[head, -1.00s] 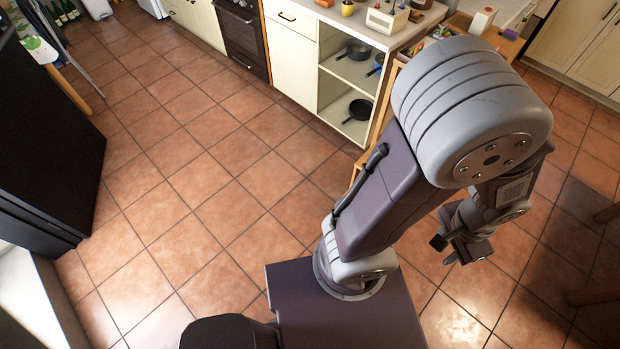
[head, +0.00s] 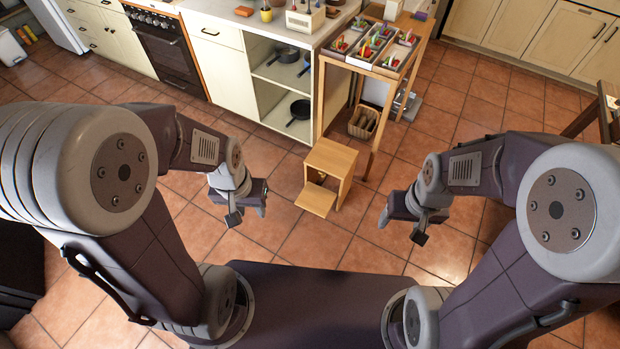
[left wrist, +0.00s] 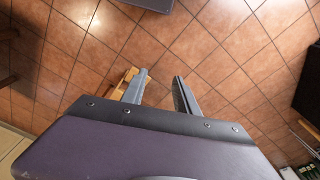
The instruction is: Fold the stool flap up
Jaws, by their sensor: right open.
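The small wooden stool (head: 334,158) stands on the tiled floor in the middle of the head view, beside the tall wooden table. Its flap (head: 315,200) sticks out low at the front, roughly level, below the upper top. My left gripper (head: 248,215) is left of the stool, apart from it, with its fingers spread and empty. In the left wrist view the two fingers (left wrist: 161,88) are apart with bare floor between them. Part of the stool's wood (left wrist: 122,82) shows there, partly hidden behind one finger. My right gripper (head: 402,228) is open and empty, right of the stool and apart from it.
The tall wooden table (head: 375,72) with trays of coloured items stands behind the stool. A wicker basket (head: 363,122) sits under it. The open cupboard (head: 268,85) with pans is at the back left. Tiled floor is clear around the stool's front and sides.

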